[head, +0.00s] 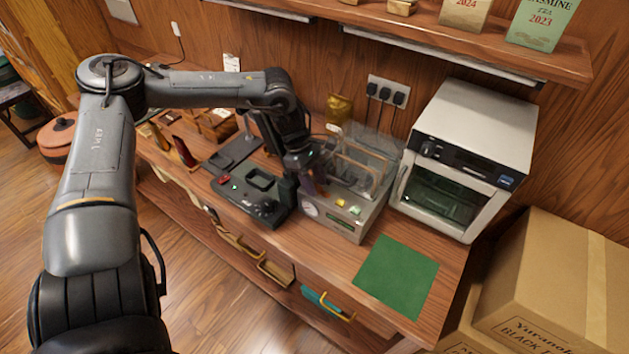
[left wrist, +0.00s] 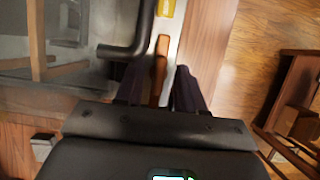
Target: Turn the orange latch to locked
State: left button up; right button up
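In the left wrist view, the orange latch (left wrist: 161,68) is a narrow orange-brown bar on a pale metal strip. It lies between the two dark fingers of my left gripper (left wrist: 160,88), with gaps visible beside it, so the gripper looks open around it. In the head view, my left gripper (head: 315,186) points down at the left front of a grey machine (head: 338,217) with a gauge, buttons and a clear cover. I cannot make out the latch there, since the gripper is in front. My right gripper is not in view.
A black device (head: 250,199) with a red button stands just left of the machine. A white oven (head: 470,135) stands to the right, and a green mat (head: 398,276) lies in front of it. Cardboard boxes (head: 560,275) stand at the right. A wall shelf (head: 480,40) overhangs the back.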

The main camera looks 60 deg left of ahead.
pick_arm(q)
grip_shut()
